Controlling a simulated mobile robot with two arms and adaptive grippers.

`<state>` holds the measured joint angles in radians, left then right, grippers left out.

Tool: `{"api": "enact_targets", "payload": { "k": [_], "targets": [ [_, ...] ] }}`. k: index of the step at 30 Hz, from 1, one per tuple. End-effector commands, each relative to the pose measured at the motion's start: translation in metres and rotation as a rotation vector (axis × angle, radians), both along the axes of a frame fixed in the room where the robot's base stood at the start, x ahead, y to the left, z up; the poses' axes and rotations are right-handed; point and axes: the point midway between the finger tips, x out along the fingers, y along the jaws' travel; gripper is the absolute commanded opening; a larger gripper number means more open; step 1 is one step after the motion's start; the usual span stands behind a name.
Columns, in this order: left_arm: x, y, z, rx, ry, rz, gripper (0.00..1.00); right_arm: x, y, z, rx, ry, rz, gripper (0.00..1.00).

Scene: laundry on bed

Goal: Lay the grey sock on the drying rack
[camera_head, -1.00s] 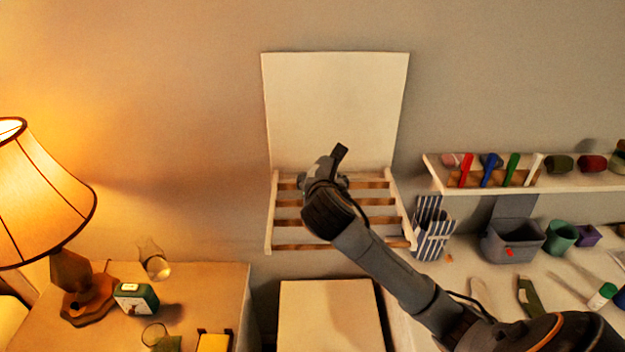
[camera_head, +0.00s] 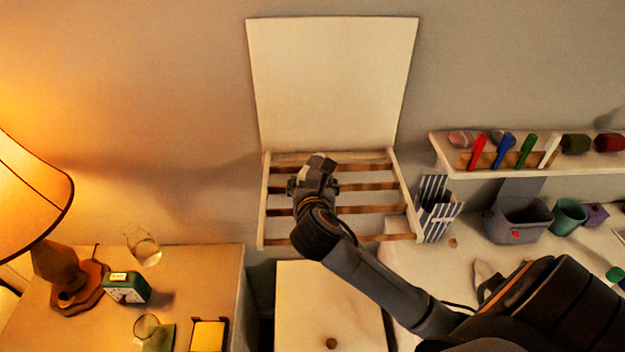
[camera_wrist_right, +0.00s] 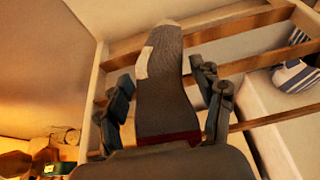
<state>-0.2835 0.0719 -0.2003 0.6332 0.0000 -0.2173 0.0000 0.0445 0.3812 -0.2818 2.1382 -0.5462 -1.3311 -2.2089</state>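The drying rack (camera_head: 262,205) is a pale wooden frame with several brown slats, folded out from a white wall panel. My right gripper (camera_head: 314,178) is over the rack's left-middle part. In the right wrist view, the grey sock (camera_wrist_right: 163,85), with a pale patch and a dark red band, extends lengthwise between the spread fingers of my right gripper (camera_wrist_right: 165,97). Gaps show on both sides of it. The sock is over the slats; I cannot tell whether it touches them. In the head view the gripper mostly hides it. My left gripper is not in view.
A shelf (camera_head: 530,166) with coloured pegs is on the right wall. A lamp (camera_head: 30,190), clock (camera_head: 125,288) and glasses are on the left table. A white cabinet (camera_head: 325,300) is below.

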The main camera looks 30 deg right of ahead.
Motion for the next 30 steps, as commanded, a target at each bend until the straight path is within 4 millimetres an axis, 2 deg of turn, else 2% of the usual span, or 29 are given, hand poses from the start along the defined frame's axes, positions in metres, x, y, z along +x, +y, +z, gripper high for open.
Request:
{"api": "enact_targets", "payload": {
  "k": [1, 3, 10, 16, 20, 30],
  "targets": [
    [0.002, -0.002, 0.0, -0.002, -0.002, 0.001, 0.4, 0.0, 0.0, -0.001, 0.001, 0.001, 0.0, 0.8],
    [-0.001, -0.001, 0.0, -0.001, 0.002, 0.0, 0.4, 0.0, 0.0, 0.0, 0.001, 0.001, 0.001, 0.89],
    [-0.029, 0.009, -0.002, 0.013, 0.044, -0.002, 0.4, 0.0, 0.0, 0.0, 0.0, -0.001, 0.001, 0.89],
    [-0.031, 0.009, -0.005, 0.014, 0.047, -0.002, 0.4, -0.005, 0.004, 0.003, 0.0, -0.004, 0.002, 0.89],
    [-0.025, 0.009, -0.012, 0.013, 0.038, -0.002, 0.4, -0.02, 0.014, 0.009, 0.002, -0.006, 0.003, 0.89],
    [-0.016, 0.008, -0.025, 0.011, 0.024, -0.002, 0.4, -0.075, 0.049, 0.037, 0.004, -0.005, 0.004, 0.89]
  ]
}}
